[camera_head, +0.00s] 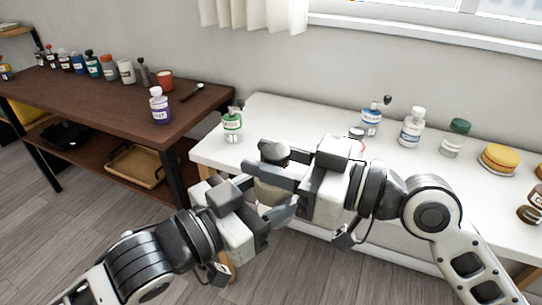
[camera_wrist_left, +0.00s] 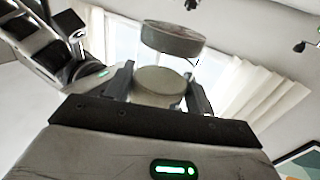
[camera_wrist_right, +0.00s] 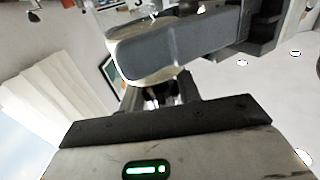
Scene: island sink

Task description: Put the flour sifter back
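The flour sifter, as far as I can make it out, is a cream cylinder (camera_head: 270,193) with a dark grey round part (camera_head: 274,151) above it, held over the floor in front of the white table. In the left wrist view its pale body (camera_wrist_left: 160,84) sits between the fingers of my left gripper (camera_wrist_left: 160,92), which look shut on it. My right gripper (camera_head: 288,178) meets it from the right. In the right wrist view, a large grey finger covers much of the sifter, and something dark lies between my right fingers (camera_wrist_right: 160,95). Their contact is unclear.
The white table (camera_head: 285,118) carries a green-labelled bottle (camera_head: 232,124), several jars and bottles, and a yellow round stack (camera_head: 499,158). The brown shelf table (camera_head: 115,100) holds a row of containers, a purple-labelled bottle (camera_head: 159,106) and a dark spoon (camera_head: 193,92). Its front-left top is clear.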

